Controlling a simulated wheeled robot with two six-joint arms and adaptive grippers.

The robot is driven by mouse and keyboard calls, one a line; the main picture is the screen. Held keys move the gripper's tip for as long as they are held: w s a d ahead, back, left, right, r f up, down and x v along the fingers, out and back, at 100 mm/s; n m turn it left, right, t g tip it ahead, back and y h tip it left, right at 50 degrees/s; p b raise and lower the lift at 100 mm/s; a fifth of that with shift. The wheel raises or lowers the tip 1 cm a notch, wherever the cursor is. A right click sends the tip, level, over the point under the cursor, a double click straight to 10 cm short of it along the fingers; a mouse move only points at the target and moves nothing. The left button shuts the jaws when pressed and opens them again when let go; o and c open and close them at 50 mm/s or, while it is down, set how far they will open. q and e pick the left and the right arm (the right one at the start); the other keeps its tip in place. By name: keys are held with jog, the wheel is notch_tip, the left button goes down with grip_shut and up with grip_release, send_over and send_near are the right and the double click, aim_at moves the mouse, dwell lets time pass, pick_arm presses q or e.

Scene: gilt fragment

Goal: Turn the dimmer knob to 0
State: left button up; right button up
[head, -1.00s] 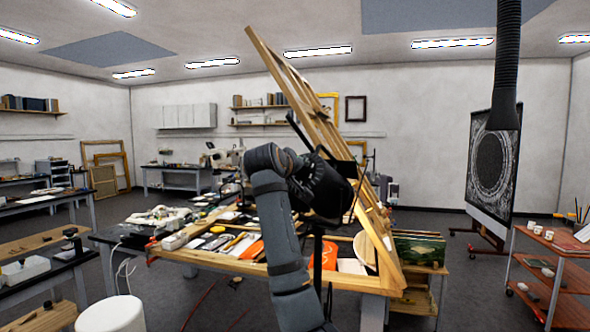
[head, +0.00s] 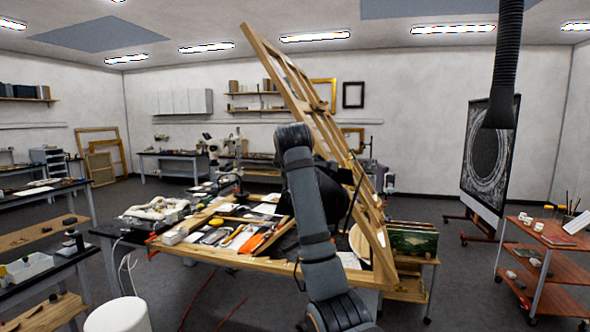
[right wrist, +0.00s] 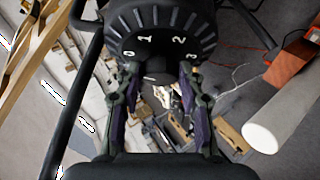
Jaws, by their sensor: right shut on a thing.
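The dimmer knob (right wrist: 156,74) is a small dark knob below the numbers. My right gripper (right wrist: 158,80) has one finger on each side of the knob and is shut on it. The knob's pointer direction is too dark to tell. In the head view my right arm hides the gripper, knob and dial. My left gripper is not in view.
A leaning wooden frame (head: 290,75) stands just behind my right arm. A cluttered workbench (head: 190,249) spreads to the left, with a white cylindrical stool (head: 118,316) in front. A red-shelved cart (head: 545,262) stands at the right. Floor shows between them.

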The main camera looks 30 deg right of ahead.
jog(key=shift+r+n+g+p, duration=0.1)
jog(key=shift+n+g+p, duration=0.3)
jog(key=shift+n+p, duration=0.25)
jog(key=o, duration=1.2)
jog(key=shift+c, duration=0.2)
jog(key=v, duration=0.7)
jog(key=shift+s, duration=0.2)
jog(key=shift+w+r, duration=0.1)
